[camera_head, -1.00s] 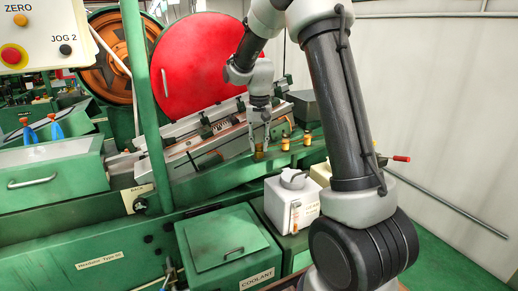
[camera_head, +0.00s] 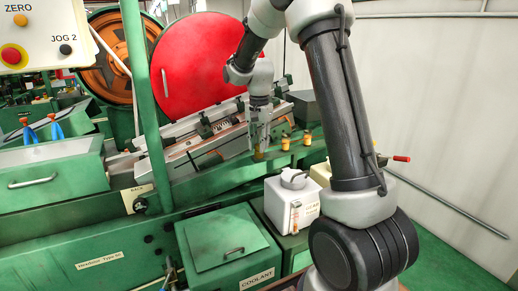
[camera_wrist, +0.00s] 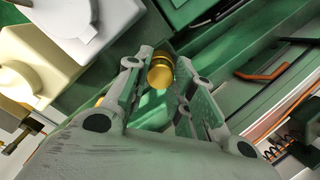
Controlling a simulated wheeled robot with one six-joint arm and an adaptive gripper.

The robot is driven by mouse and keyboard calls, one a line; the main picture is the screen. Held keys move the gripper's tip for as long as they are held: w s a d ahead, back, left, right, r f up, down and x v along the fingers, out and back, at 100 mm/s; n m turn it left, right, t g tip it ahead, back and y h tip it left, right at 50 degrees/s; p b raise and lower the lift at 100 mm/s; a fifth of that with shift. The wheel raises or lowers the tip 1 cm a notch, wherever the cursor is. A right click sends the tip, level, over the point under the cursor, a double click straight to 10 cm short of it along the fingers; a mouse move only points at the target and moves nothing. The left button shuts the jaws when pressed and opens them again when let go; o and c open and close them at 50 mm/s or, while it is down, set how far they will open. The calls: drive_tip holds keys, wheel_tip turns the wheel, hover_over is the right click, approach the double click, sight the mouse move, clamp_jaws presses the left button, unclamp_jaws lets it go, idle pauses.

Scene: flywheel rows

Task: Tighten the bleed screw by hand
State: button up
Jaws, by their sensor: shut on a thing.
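A brass knob, which I take to be the bleed screw (camera_wrist: 160,72), stands upright between my gripper's fingers in the wrist view. It shows as a small brass piece (camera_head: 259,154) on the green machine ledge in the head view. My gripper (camera_wrist: 158,88) points down over it and is shut on it. In the head view my gripper (camera_head: 259,146) hides the upper part of the screw. The exact contact of the fingertips is hard to make out.
Two similar brass fittings (camera_head: 285,142) (camera_head: 307,138) stand on the ledge to the right. A white container (camera_head: 291,205) stands below in front, beside the green coolant box (camera_head: 226,242). A sloped rail assembly with a spring (camera_head: 222,128) lies behind and left. A red disc (camera_head: 203,65) rises behind.

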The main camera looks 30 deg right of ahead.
drive_tip(key=m, duration=0.4)
drive_tip(key=m, duration=0.2)
drive_tip(key=shift+m, duration=1.7)
drive_tip(key=shift+m, duration=0.4)
drive_tip(key=m, duration=0.4)
drive_tip(key=o, duration=0.7)
drive_tip(key=shift+c, duration=0.2)
